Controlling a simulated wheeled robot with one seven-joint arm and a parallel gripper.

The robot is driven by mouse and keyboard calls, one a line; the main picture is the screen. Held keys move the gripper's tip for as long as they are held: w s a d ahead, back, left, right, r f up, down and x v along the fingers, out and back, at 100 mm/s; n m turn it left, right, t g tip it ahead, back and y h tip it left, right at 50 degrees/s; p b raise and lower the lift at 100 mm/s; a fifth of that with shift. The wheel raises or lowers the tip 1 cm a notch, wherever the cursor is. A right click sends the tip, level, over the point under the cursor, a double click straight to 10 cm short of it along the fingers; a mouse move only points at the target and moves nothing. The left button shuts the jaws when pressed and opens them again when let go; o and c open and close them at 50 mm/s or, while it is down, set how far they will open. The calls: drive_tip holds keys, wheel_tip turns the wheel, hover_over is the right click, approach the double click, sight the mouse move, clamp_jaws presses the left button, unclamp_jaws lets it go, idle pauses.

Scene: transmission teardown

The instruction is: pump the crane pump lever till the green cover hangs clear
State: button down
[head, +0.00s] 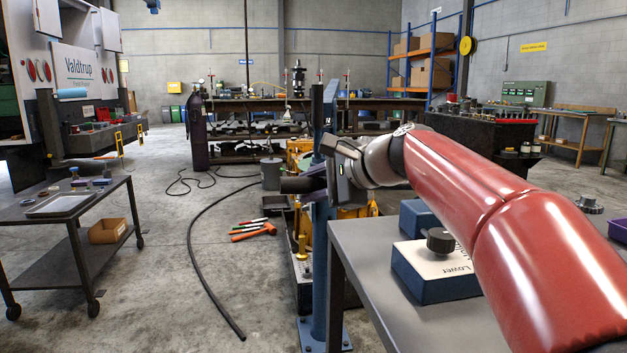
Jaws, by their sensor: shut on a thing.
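My gripper (322,172) is at the centre of the head view, at the end of my red arm, beside the blue post (320,270). It is shut on a dark round bar (298,185), which looks like the crane pump lever and sticks out to the left, roughly level. The fingertips and the lever's pivot are largely hidden by the wrist and the post. Yellow machinery (357,211) shows behind the post, partly covered. I cannot make out the green cover or whether it hangs.
A grey table (362,262) at front right bears a blue box with a black knob (440,240), marked "Lower". Orange-handled tools (255,231) and a black hose (205,285) lie on the floor. A dark cart (70,240) stands left.

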drive_tip(key=shift+f, duration=0.3)
drive_tip(key=c, duration=1.1)
unclamp_jaws()
drive_tip(key=shift+r, duration=0.1)
drive_tip(key=shift+s+d+r, duration=0.2)
drive_tip(key=shift+d+r, duration=0.05)
drive_tip(key=v, duration=0.7)
drive_tip(key=shift+f, duration=0.1)
drive_tip(key=shift+s+d, duration=0.15)
drive_tip(key=p+v, duration=0.2)
drive_tip(key=v, duration=0.6)
drive_tip(key=shift+s+d, duration=0.15)
drive_tip(key=shift+d, duration=0.3)
